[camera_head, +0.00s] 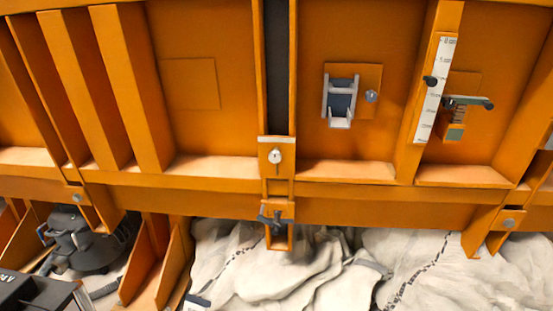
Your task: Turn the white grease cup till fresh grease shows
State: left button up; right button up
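A small white grease cup (275,156) sits on an orange plate (275,143) at the foot of the dark vertical gap, near the middle of the head view. It is small in the picture, and I cannot make out any grease on it. Neither of my grippers shows in this view.
A dark wing-shaped fitting (275,218) sits below the cup. To the right are a grey latch (340,98), a white scale strip (435,88) and a dark lever (470,103). Orange ribs (130,85) stand out at left. Pale crumpled sheeting (320,265) lies below.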

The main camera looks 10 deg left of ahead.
aim_at(274, 157)
jog(key=u, duration=0.2)
jog(key=k, duration=0.4)
jog(key=z, duration=1)
jog(key=i, duration=1)
jog(key=u, duration=0.45)
